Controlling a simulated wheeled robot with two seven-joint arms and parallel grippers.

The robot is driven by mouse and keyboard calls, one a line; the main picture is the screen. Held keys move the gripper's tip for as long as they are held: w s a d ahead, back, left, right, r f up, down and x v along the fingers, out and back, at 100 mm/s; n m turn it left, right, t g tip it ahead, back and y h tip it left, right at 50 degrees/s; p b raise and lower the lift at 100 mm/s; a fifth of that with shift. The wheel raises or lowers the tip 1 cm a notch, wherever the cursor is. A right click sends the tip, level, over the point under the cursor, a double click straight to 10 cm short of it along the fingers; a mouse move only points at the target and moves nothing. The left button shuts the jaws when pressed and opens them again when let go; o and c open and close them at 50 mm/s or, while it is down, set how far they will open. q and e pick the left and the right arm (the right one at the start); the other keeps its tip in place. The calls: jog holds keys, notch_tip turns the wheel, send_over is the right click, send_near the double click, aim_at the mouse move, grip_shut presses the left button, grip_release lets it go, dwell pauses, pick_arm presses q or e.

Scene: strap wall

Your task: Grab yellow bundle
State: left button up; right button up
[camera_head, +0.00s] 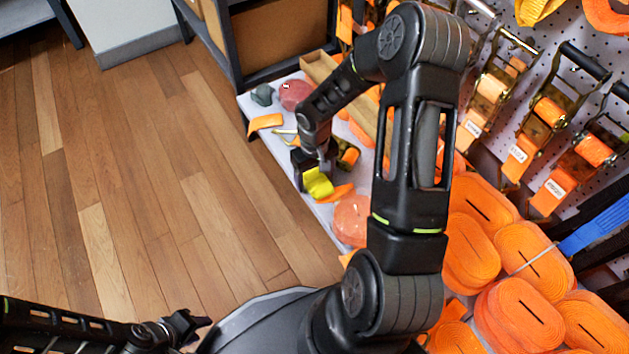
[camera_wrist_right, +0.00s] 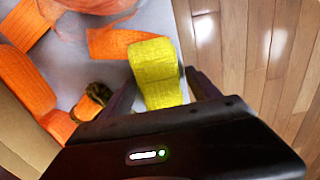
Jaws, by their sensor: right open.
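The yellow bundle (camera_head: 318,184) lies on the light shelf near its front edge. In the right wrist view the yellow bundle (camera_wrist_right: 155,68) is a ribbed, folded strap reaching down between the fingers. My right gripper (camera_head: 312,172) is at the bundle, with its open fingers (camera_wrist_right: 163,88) on either side of it. Whether they touch it is unclear, and the bundle's near end is hidden by the gripper body. My left gripper (camera_head: 190,328) is low at the left, over the floor and away from the shelf; its jaw opening is unclear.
Loose orange straps (camera_wrist_right: 25,80) and a pinkish-orange roll (camera_head: 352,220) lie near the bundle. Large orange rolls (camera_head: 520,315) fill the lower right. Ratchet straps hang on the pegboard (camera_head: 540,40). The wooden floor (camera_head: 130,180) is clear.

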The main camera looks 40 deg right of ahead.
jog(key=shift+c, duration=0.4)
jog(key=c, duration=1.4)
